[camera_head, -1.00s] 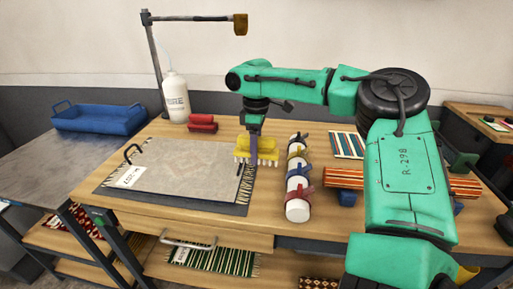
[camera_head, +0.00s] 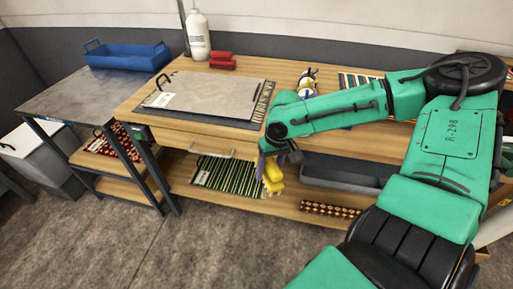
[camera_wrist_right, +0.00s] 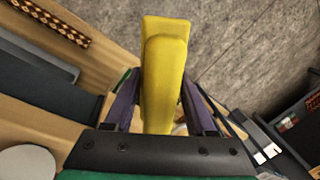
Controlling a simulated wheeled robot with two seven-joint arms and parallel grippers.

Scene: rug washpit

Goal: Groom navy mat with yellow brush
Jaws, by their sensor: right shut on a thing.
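My right gripper (camera_head: 274,158) is shut on the yellow brush (camera_head: 273,177), which hangs in front of the table, level with the lower shelf. In the right wrist view the yellow brush (camera_wrist_right: 164,65) stands between the two purple fingers of the gripper (camera_wrist_right: 162,105); its bristles are not clearly seen. A dark, fringed mat (camera_head: 262,104) lies on the table, mostly hidden under a grey board (camera_head: 215,94) with a black handle and a white tag. Only its fringed right side shows clearly. My left gripper is not in view.
A white bottle (camera_head: 198,38) and a red brush (camera_head: 222,61) stand behind the board. A green striped rug (camera_head: 226,175) lies on the lower shelf. A blue tray (camera_head: 127,57) sits on the left side table. The floor in front is clear.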

